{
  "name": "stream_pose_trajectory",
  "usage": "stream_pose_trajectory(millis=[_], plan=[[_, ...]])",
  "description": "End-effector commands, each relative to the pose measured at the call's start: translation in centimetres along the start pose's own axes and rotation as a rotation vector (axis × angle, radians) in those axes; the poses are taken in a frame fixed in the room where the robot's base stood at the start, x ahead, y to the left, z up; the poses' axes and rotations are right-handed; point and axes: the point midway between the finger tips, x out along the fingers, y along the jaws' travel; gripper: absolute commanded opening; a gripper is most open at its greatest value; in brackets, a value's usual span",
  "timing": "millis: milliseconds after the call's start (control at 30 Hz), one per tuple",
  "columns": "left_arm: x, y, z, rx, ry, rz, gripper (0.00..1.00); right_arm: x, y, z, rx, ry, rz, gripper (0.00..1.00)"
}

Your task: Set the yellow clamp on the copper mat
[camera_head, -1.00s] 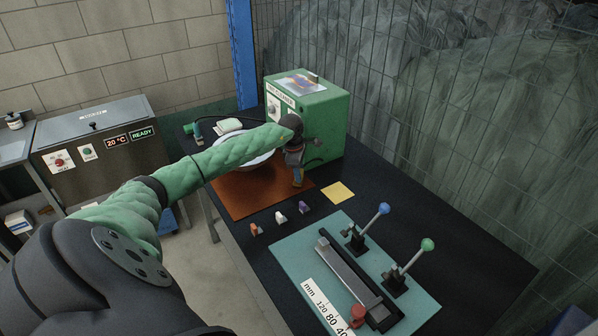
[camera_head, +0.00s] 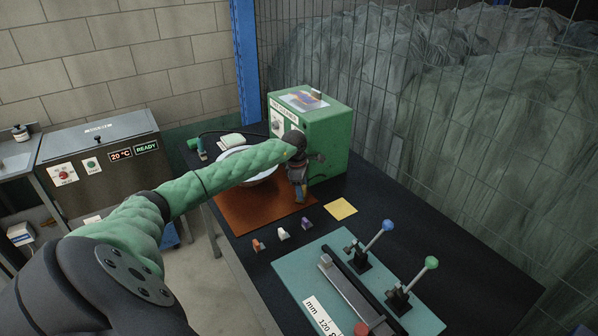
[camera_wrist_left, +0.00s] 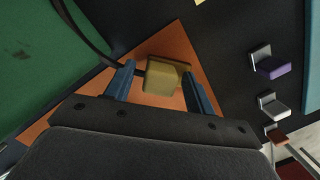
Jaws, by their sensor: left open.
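The yellow clamp (camera_wrist_left: 163,77) is on the copper mat (camera_wrist_left: 170,43) in the left wrist view, between the two blue fingers of my left gripper (camera_wrist_left: 158,70). The fingers are apart, with a gap visible beside the clamp. In the head view my left gripper (camera_head: 300,188) points down at the right part of the copper mat (camera_head: 245,212), beside the green box. There the fingers mostly hide the clamp. My right gripper is not in view.
Orange (camera_head: 258,245), white (camera_head: 283,234) and purple (camera_head: 306,223) clamps stand in front of the mat. A yellow square (camera_head: 341,209) lies to its right. The green box (camera_head: 325,140) stands close behind my gripper. A white bowl (camera_head: 262,178) sits partly behind my arm.

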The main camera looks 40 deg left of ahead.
Motion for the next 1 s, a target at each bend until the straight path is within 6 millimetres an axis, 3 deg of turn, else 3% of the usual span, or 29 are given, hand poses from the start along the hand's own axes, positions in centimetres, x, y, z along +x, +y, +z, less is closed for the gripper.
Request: stream_pose_trajectory(millis=[167,233,800,1000], plan=[[-1.2,0.1,-0.1,-0.001,0.001,0.002,0.54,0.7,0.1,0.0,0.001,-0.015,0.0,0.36],[-1.8,0.1,-0.1,-0.001,0.0,0.002,0.54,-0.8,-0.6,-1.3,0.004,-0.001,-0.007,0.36],[-10.3,0.1,0.0,0.0,-0.001,0.002,0.54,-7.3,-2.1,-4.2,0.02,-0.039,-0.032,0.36],[-11.8,0.0,0.0,-0.001,0.0,0.001,0.54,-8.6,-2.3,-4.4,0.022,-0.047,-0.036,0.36]])
